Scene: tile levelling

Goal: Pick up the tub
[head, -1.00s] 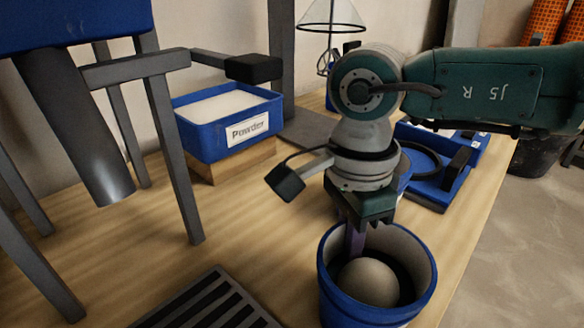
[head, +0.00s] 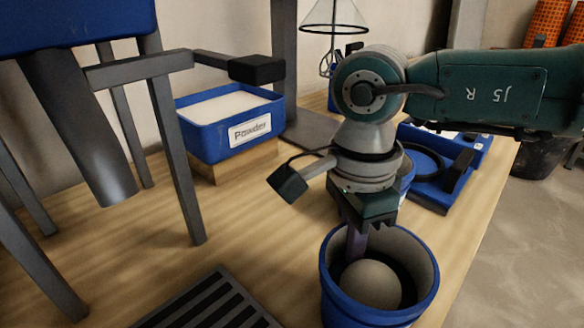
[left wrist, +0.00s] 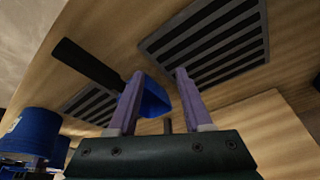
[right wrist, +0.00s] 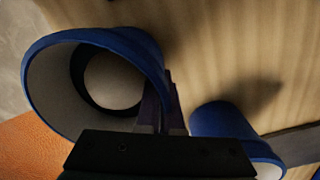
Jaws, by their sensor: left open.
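The tub (head: 335,304) is blue outside and pale inside, at the front right of the table in the head view. A pale, rounded mass shows inside it. It also shows at the upper left of the right wrist view (right wrist: 150,47). My right gripper (head: 356,243) points down at the tub's rim. In the right wrist view its purple fingers (right wrist: 163,103) are close together at the tub's wall and look shut on it. I cannot tell whether the tub touches the table. My left gripper (left wrist: 158,90) is open and empty; it is out of the head view.
A blue powder box (head: 205,145) stands on a wooden block at the back. A slatted black grate (head: 215,305) lies at the front. Another blue vessel (right wrist: 220,122) stands near the tub. A blue tray (head: 432,195) lies behind my right arm. Grey stand legs (head: 175,150) rise at left.

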